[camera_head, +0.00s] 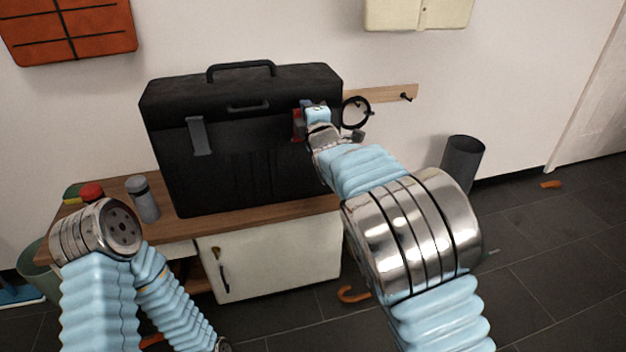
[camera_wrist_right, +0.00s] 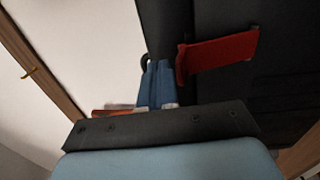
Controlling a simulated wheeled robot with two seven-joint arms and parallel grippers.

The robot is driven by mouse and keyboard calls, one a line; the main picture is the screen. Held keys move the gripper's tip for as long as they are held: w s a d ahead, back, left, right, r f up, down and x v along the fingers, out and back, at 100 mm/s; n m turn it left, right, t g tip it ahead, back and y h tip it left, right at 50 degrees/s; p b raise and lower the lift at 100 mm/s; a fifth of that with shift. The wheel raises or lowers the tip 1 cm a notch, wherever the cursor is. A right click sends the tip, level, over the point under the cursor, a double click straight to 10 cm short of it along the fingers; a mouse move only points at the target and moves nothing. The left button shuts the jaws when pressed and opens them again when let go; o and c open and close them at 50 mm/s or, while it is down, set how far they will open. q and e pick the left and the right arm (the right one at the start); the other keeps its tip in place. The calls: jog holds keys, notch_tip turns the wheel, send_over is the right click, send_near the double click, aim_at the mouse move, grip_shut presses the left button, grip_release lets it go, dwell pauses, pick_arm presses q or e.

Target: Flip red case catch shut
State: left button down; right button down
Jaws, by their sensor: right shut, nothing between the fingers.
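A large black case (camera_head: 240,150) stands upright on a wooden-topped cabinet. Its red catch (camera_head: 297,125) is on the front near the right edge, mostly hidden behind my right gripper (camera_head: 307,106). In the right wrist view the red catch (camera_wrist_right: 220,54) is a flat red flap against the dark case. My right gripper's blue fingers (camera_wrist_right: 155,84) are shut and empty, just left of the flap there; I cannot tell whether they touch it. A grey catch (camera_head: 199,136) is on the case's left front. My left gripper (camera_head: 223,345) barely shows at the bottom edge; its fingers are not clear.
A grey cylinder (camera_head: 143,198) and a red-topped item (camera_head: 92,192) stand left of the case on the wooden top (camera_head: 235,226). A wooden hook rail (camera_head: 388,93) is on the wall. A dark bin (camera_head: 462,160) stands right, with open floor before it.

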pick_arm(q)
jog(key=shift+w+a+f, duration=0.25)
jog(key=shift+w+f, duration=0.15)
jog(key=shift+w, duration=0.15)
pick_arm(e)
jog(key=shift+w+a+r, duration=0.15)
jog(key=shift+w+r, duration=0.15)
jog(key=shift+w, duration=0.25)
jog(key=shift+w+a+r, duration=0.1)
jog(key=shift+w+r, duration=0.15)
jog(key=shift+w, duration=0.25)
pick_arm(q)
jog(key=shift+s, duration=0.1)
